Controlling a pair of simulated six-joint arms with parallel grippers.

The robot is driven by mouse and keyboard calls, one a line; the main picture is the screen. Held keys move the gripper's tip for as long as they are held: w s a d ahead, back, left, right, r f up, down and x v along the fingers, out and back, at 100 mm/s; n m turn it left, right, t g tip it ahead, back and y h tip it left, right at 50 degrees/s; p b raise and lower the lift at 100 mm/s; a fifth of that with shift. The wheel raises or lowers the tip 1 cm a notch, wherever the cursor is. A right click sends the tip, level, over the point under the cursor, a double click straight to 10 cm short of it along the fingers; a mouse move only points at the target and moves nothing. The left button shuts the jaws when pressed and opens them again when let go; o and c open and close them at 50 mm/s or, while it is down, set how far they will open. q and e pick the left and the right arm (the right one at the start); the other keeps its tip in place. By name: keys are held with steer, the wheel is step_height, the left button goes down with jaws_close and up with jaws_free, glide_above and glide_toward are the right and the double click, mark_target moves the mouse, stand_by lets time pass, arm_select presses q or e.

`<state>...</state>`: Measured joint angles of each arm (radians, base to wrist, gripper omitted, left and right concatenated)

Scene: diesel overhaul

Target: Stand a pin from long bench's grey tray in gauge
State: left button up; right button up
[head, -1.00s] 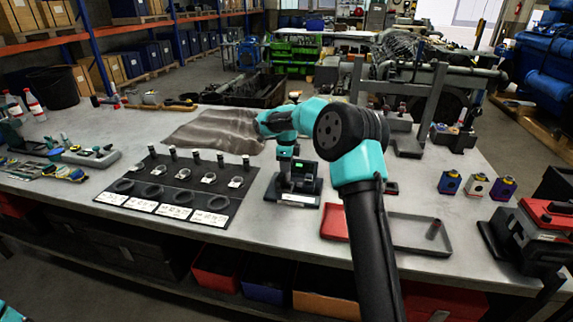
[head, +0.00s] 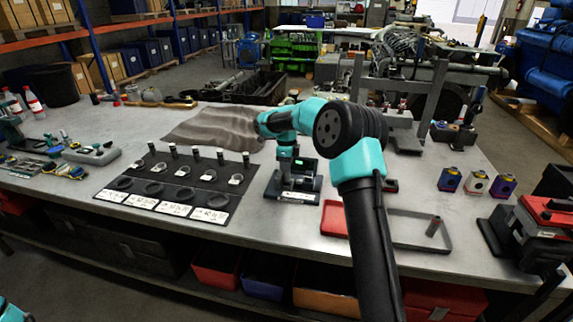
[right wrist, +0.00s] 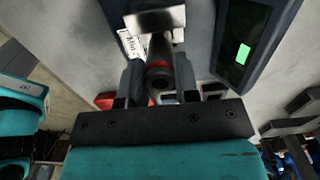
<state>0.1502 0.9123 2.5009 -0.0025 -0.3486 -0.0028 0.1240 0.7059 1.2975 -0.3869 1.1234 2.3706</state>
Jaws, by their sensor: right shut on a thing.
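The gauge (head: 293,190) is a dark stand with a small lit green display on the long bench. It also shows in the right wrist view, where its display housing (right wrist: 245,45) is at the upper right. My right gripper (head: 287,168) is at the gauge, pointing down. In the right wrist view my right gripper (right wrist: 158,88) is shut on a dark pin (right wrist: 160,72), whose far end is by a bright metal part of the gauge (right wrist: 155,18). I cannot tell if they touch. My left gripper is out of view.
A red tray (head: 334,219) adjoins the grey tray. Left of the gauge lies a black board (head: 170,184) with several pins, rings and labels. A brown cloth (head: 215,128) lies behind. Several small coloured blocks (head: 475,184) and a red-black machine (head: 535,228) stand at right.

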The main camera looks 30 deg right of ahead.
steer(key=shift+f, duration=1.05)
stand_by(0.6)
steer(key=o, duration=1)
steer(key=shift+o, duration=0.4)
steer(key=o, duration=0.3)
steer(key=shift+r, duration=4)
